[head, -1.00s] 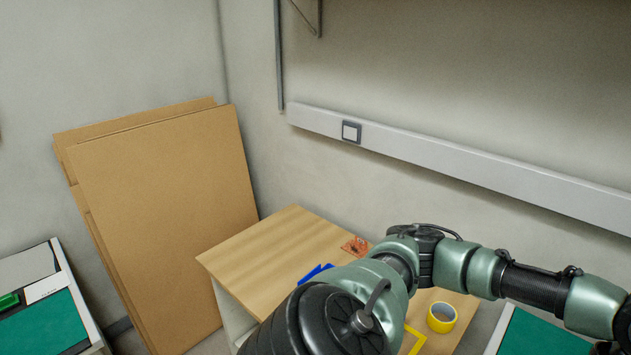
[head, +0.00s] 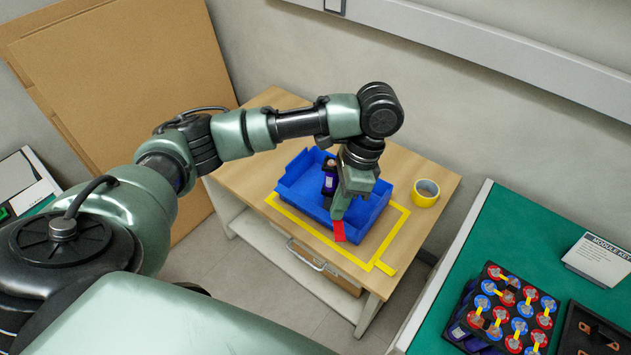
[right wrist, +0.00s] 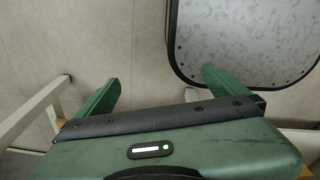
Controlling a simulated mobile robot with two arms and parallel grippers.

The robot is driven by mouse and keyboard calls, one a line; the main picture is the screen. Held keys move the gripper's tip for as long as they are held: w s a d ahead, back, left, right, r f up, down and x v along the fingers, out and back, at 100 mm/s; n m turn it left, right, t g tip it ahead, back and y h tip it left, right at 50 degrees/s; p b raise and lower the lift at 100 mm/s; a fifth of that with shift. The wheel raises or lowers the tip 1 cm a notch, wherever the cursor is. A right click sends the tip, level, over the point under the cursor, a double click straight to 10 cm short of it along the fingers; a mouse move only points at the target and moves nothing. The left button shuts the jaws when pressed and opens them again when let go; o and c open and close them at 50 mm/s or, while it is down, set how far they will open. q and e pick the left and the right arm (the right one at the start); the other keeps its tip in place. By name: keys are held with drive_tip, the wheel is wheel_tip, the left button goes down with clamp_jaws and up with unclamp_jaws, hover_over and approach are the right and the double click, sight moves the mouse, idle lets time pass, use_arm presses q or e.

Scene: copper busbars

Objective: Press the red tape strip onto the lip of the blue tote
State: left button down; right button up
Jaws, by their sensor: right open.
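The blue tote (head: 300,186) stands on a small wooden table, inside a yellow taped outline. My left gripper (head: 338,215) points down at the tote's near right side and looks shut on the red tape strip (head: 339,232). The strip hangs below the fingertips against the tote's near wall, by the lip. Whether it touches the lip I cannot tell. A dark purple module (head: 329,182) shows in the tote, partly hidden by the gripper. My right gripper (right wrist: 158,92) is open and empty in the right wrist view.
The wooden table (head: 410,165) also holds a yellow tape roll (head: 425,192). Cardboard sheets (head: 120,60) lean at the back left.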

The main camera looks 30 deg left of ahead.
use_arm(q)
drive_tip(key=w+a+f+m+t+y+p, duration=0.1)
drive_tip(key=w+a+f+m+t+y, duration=0.25)
drive_tip(key=m, duration=0.65)
drive_tip(key=m+t+h+p, duration=0.1)
drive_tip(key=m+t+h, duration=0.15)
drive_tip(key=m, duration=1.35)
hover_over(322, 214)
drive_tip(key=shift+h, duration=0.4)
wheel_tip(322, 214, down, 8)
drive_tip(key=shift+s+d+r, duration=0.1)
drive_tip(key=shift+r, duration=0.05)
wheel_tip(322, 214, down, 5)
drive_tip(key=b, duration=0.5)
drive_tip(key=shift+f, duration=0.55)
use_arm(e)
drive_tip(key=f, duration=0.3)
drive_tip(key=shift+s, duration=0.25)
use_arm(q)
drive_tip(key=shift+f, duration=0.2)
use_arm(e)
drive_tip(key=shift+a, duration=0.2)
use_arm(q)
drive_tip(key=shift+s+f, duration=0.15)
use_arm(e)
drive_tip(key=shift+s+d+r, duration=0.1)
drive_tip(key=shift+r, duration=0.25)
